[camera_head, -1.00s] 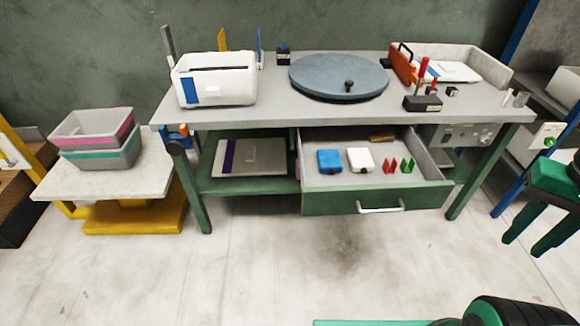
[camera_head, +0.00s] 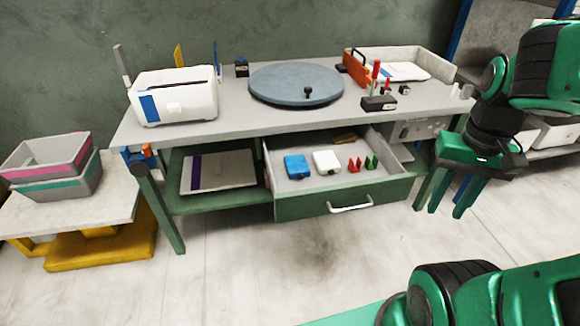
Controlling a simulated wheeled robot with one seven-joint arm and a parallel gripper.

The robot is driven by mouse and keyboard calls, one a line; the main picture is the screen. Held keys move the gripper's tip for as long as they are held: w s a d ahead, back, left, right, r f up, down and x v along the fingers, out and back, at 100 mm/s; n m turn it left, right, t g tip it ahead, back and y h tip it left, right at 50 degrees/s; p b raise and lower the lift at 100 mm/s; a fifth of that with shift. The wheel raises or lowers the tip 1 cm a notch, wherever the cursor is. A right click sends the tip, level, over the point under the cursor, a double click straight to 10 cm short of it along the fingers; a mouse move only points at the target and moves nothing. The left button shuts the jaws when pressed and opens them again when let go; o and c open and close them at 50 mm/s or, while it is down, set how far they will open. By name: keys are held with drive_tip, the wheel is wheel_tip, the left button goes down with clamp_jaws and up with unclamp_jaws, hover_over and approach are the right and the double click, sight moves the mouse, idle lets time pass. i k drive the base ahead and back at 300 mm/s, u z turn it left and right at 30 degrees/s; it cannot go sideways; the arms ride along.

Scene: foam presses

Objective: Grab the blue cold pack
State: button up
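The blue cold pack (camera_head: 297,167) lies in the open drawer (camera_head: 338,202) under the workbench, at the drawer's left side. A white pack (camera_head: 327,161) of similar shape lies just right of it. My gripper (camera_head: 454,208) hangs at the right, in front of the bench's right leg, with its green fingers pointing down. The two fingers are apart and nothing shows between them. It is well to the right of the drawer and touches neither pack.
Red clips (camera_head: 355,164) and green clips (camera_head: 371,161) stand in the drawer, right of the packs. The benchtop (camera_head: 225,118) above overhangs the drawer's back. It carries a round blue-grey disc (camera_head: 296,83) and a white box (camera_head: 174,97). Floor before the drawer is clear.

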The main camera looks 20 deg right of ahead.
sight(296, 166)
drive_tip(key=i, duration=0.95)
drive_tip(key=z, duration=0.1)
